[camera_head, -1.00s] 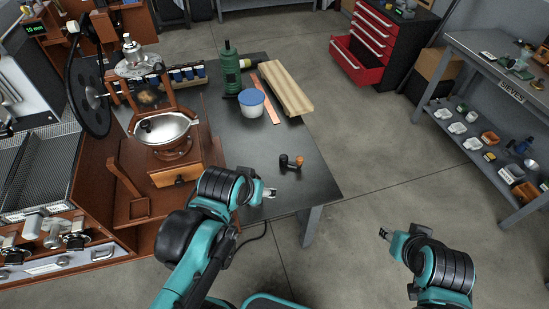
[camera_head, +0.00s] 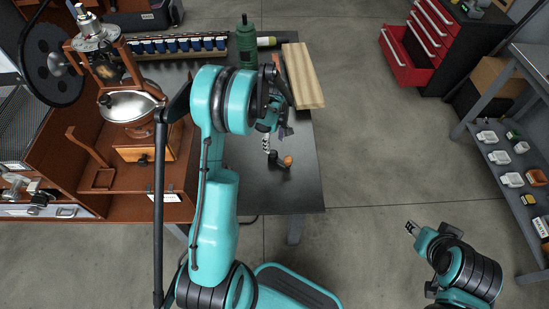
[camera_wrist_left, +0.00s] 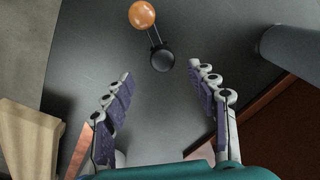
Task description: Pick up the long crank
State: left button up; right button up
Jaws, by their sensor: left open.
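The crank (camera_head: 280,160) lies on the dark tabletop. It has an orange ball knob at one end and a black rounded end at the other, joined by a thin metal rod. In the left wrist view the crank (camera_wrist_left: 162,58) lies ahead of the fingers, with its black end nearest the gap between the fingertips and its orange knob farther off. My left gripper (camera_head: 277,137) is above the table just beyond the crank, and in the wrist view the gripper (camera_wrist_left: 161,72) is open and empty. My right gripper (camera_head: 412,228) is over the floor at right; its fingers are too small to read.
A wooden plank (camera_head: 304,75) and a green bottle (camera_head: 246,43) are at the table's back. A red drawer cabinet (camera_head: 415,40) is at the back right. The table (camera_head: 305,195) is clear near its front right corner.

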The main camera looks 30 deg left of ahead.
aim_at(273, 153)
pick_arm(q)
notch_tip(273, 153, down, 3)
jog(key=shift+a+f+b, duration=0.1)
jog(key=shift+b, duration=0.45)
notch_tip(273, 153, down, 5)
jog(key=b, duration=0.2)
jog(key=shift+s+a+f+b, duration=0.1)
jog(key=shift+s+f+b, duration=0.05)
jog(key=shift+b, duration=0.25)
jog(key=shift+c, duration=0.2)
grip_shut()
